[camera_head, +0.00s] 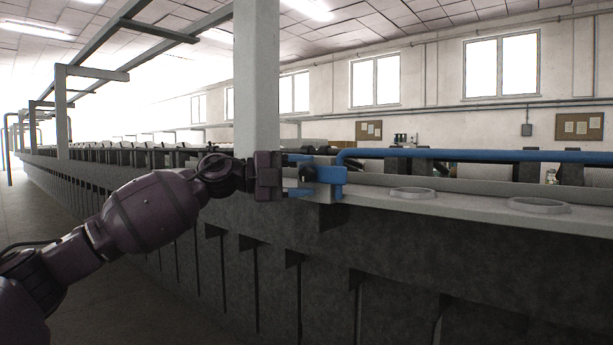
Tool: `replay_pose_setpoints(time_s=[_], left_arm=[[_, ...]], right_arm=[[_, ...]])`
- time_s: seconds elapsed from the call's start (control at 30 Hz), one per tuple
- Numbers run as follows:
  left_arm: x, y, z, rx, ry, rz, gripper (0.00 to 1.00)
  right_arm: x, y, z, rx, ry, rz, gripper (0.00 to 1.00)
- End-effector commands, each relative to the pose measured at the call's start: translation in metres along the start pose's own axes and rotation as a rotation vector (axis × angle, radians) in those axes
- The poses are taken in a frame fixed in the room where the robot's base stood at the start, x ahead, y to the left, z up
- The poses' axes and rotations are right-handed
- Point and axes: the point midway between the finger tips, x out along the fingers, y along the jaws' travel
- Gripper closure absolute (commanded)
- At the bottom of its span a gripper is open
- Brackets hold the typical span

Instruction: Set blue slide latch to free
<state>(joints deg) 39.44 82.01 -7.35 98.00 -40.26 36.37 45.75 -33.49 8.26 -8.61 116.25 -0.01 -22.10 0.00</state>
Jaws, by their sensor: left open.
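The blue slide latch (331,178) sits at the left end of a blue rail, on the near edge of the machine's grey top ledge. A small dark knob (307,174) shows at its left side. My left gripper (302,175) reaches in from the left at the latch's height. It is open, with one finger above and one below the knob. I cannot tell whether either finger touches the knob or the latch. The gripper's body hides what lies behind it. My right gripper is not in view.
The blue rail (470,155) runs right above the ledge (465,203). Two pale rings (412,193) (538,205) lie on the ledge. A grey column (257,80) rises behind my gripper. The long dark machine front (300,270) fills the lower middle. Open floor (85,290) lies at left.

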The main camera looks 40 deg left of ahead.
Motion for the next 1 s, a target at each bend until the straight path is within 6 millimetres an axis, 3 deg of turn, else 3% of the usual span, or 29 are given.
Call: replay_pose_setpoints(time_s=[0.47, 0.83, 1.0], left_arm=[[0.0077, -0.0003, -0.0001, 0.002, 0.0, 0.0, 0.44], [0.0076, -0.0003, -0.0002, 0.002, 0.0, 0.0, 0.99], [0.0033, -0.002, 0.0036, 0.0, -0.002, 0.0, 1.0]], right_arm=[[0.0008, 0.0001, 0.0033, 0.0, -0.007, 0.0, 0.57], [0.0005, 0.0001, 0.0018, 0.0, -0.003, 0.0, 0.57], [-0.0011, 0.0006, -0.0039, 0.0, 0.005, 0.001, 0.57]])
